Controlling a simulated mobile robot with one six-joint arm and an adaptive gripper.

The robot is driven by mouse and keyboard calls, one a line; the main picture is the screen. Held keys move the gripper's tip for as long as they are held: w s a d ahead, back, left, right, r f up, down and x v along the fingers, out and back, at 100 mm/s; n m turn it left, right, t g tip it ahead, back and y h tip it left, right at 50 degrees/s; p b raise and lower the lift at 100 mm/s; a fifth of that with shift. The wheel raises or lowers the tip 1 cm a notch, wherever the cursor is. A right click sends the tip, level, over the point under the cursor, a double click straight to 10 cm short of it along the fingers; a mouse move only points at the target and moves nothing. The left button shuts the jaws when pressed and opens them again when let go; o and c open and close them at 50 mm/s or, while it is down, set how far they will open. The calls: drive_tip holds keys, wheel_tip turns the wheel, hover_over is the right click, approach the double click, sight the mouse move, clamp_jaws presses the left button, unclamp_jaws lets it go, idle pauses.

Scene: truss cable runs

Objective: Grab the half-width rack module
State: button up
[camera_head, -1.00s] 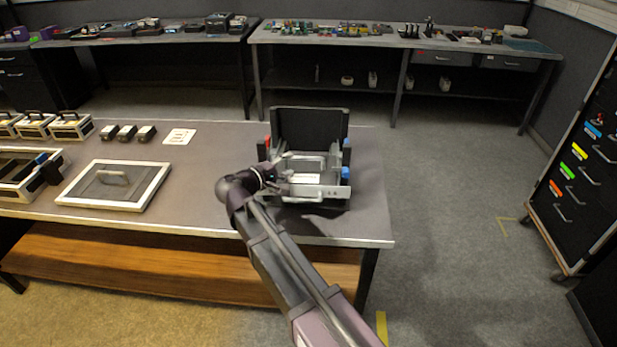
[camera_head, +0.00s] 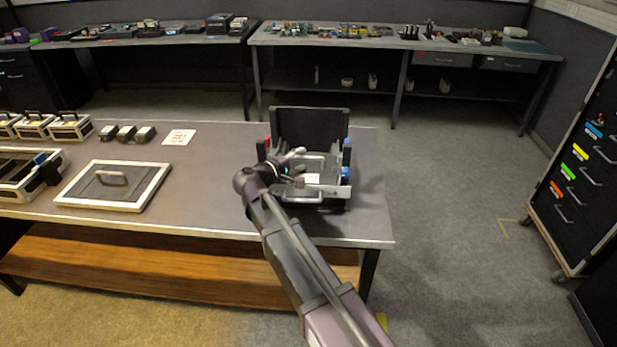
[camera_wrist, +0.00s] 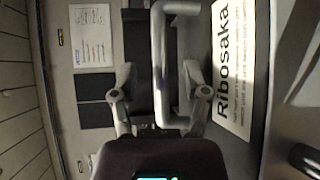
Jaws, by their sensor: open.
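The grey rack module (camera_wrist: 235,150) fills the right side of the wrist view, with a white label (camera_wrist: 230,60) reading "Ribosaka". In the head view the module (camera_head: 315,165) sits in the dark open-topped holder (camera_head: 310,128) on the near table. Its grey bar handle (camera_wrist: 158,60) runs up the middle of the wrist view. My gripper (camera_wrist: 158,72) is open, with one finger on each side of the handle and visible gaps. In the head view my gripper (camera_head: 298,168) is over the module, partly hiding it.
The near table (camera_head: 215,190) also bears a framed lid with a handle (camera_head: 113,186), several small cases and a white card (camera_head: 179,137) to the left. Blue and red parts flank the holder. A drawer cabinet (camera_head: 590,165) stands at the right, across open floor.

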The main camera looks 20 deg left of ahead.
drive_tip(key=shift+x, duration=1)
clamp_jaws()
